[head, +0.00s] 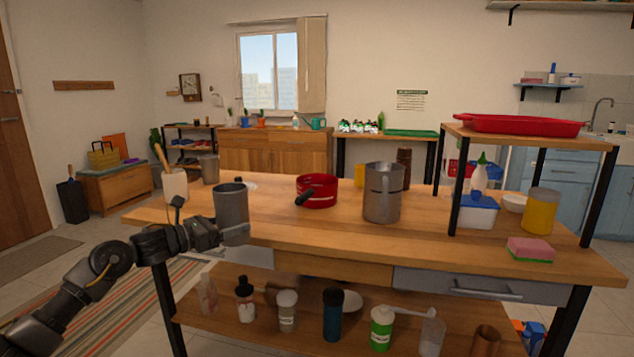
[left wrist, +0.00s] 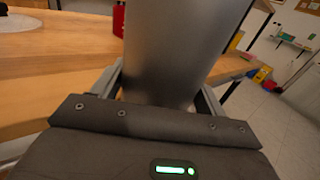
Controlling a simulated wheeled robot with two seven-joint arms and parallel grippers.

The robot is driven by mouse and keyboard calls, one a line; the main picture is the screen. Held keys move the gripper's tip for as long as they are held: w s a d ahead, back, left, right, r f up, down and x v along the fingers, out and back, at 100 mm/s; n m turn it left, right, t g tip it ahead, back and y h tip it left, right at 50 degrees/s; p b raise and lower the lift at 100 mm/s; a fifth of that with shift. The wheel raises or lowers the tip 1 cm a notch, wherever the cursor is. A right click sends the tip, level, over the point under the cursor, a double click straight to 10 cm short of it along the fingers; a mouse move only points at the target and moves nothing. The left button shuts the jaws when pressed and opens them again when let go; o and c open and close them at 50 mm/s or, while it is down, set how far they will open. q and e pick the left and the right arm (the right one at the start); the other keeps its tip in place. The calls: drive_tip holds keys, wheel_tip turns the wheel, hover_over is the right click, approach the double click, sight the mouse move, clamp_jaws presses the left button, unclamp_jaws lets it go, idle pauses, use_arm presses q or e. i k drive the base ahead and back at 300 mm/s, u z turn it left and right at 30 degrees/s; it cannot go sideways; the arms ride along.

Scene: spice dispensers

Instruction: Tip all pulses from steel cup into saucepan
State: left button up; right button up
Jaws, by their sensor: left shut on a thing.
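A grey steel cup (head: 231,214) stands upright at the front left edge of the wooden table in the head view. My left gripper (head: 222,236) is shut on it low on its side. In the left wrist view the cup (left wrist: 175,55) fills the space between the fingers of my left gripper (left wrist: 162,85). Its contents are hidden; no pulses show. A red saucepan (head: 317,192) with a black handle pointing toward the front sits on the table, to the right of the cup and farther back. My right gripper is not in view.
A large steel jug (head: 383,192) stands right of the saucepan. A utensil crock (head: 174,186) and another metal cup (head: 209,168) are at the left. A raised shelf holds a red tray (head: 515,124). A sponge (head: 530,250) lies at the right. The tabletop between cup and saucepan is clear.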

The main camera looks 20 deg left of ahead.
sight(314, 190)
drive_tip(key=i, duration=1)
